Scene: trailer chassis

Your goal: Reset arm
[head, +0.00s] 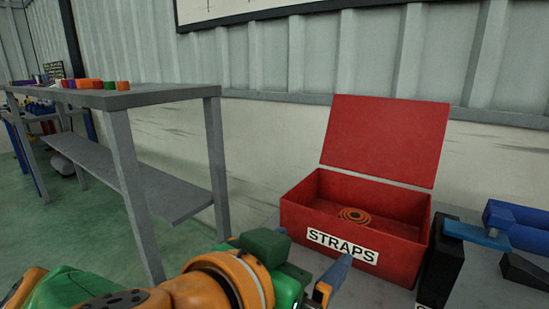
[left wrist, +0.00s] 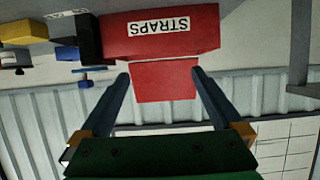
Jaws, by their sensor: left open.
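My left gripper (head: 315,244) is at the bottom centre of the head view, its orange and green arm coming in from the lower left. It is open and empty, just in front of and to the left of the red STRAPS box (head: 395,261). In the left wrist view my left gripper (left wrist: 160,73) shows two blue fingers spread apart, with the box (left wrist: 205,40) upside down beyond them. The box lid (head: 386,140) is open, and a coiled orange strap (head: 358,216) lies inside. My right gripper is not in view.
The box stands on a grey surface (head: 483,278) against the wall. A grey shelf table (head: 160,93) with small coloured blocks (head: 90,84) stands at the left. Green floor shows below it.

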